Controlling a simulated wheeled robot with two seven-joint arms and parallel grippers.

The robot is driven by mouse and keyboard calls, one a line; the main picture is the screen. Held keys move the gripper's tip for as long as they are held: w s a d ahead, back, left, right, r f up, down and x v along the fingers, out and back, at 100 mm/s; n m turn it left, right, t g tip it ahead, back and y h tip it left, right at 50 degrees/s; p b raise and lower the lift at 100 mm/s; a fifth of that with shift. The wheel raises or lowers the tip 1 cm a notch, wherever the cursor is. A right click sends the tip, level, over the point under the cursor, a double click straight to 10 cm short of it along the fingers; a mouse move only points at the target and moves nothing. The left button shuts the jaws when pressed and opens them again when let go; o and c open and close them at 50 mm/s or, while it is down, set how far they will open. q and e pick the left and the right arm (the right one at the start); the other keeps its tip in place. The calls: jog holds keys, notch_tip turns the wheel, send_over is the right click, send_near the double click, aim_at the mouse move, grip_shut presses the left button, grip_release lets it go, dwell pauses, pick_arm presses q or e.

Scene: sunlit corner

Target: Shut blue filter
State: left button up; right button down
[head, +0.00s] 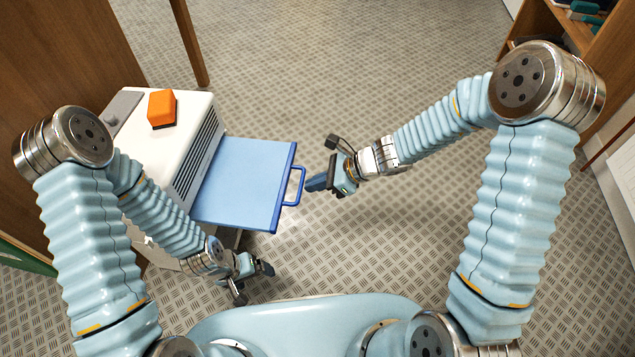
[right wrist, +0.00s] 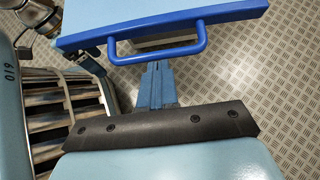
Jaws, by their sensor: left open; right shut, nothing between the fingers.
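The blue filter (head: 245,183) is a flat light-blue drawer with a darker blue front edge and a bar handle (head: 297,186). It sticks out to the right from the vented side of a white unit (head: 190,135). My right gripper (head: 312,184) is shut and empty, just right of the handle. In the right wrist view its closed fingers (right wrist: 157,82) point at the handle (right wrist: 160,50) and overlap its lower edge; I cannot tell whether they touch. My left gripper (head: 252,282) is open and empty, low in front of the white unit.
An orange block (head: 162,108) sits on top of the white unit, beside a grey panel (head: 122,110). A wooden wall or cabinet stands at the left, and a wooden shelf (head: 570,25) at the upper right. The patterned metal floor (head: 340,60) is clear beyond the drawer.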

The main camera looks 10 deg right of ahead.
aim_at(276, 181)
jog(key=a, duration=0.3)
jog(key=w+a+b, duration=0.1)
jog(key=a, duration=0.2)
jog(key=w+a+b, duration=0.1)
jog(key=a, duration=0.2)
jog(key=shift+w+f, duration=0.1)
jog(key=shift+w, duration=0.05)
jog(key=w+a, duration=0.1)
jog(key=a, duration=0.2)
jog(key=a+p, duration=0.1)
jog(key=a, duration=0.2)
jog(key=w+a, duration=0.1)
jog(key=a, duration=0.3)
jog(key=shift+w, duration=0.35)
jog(key=shift+w+a, duration=0.1)
jog(key=shift+a, duration=0.2)
pick_arm(q)
jog(key=shift+f, duration=0.3)
pick_arm(e)
jog(key=shift+a+r, duration=0.2)
jog(key=shift+a, duration=0.1)
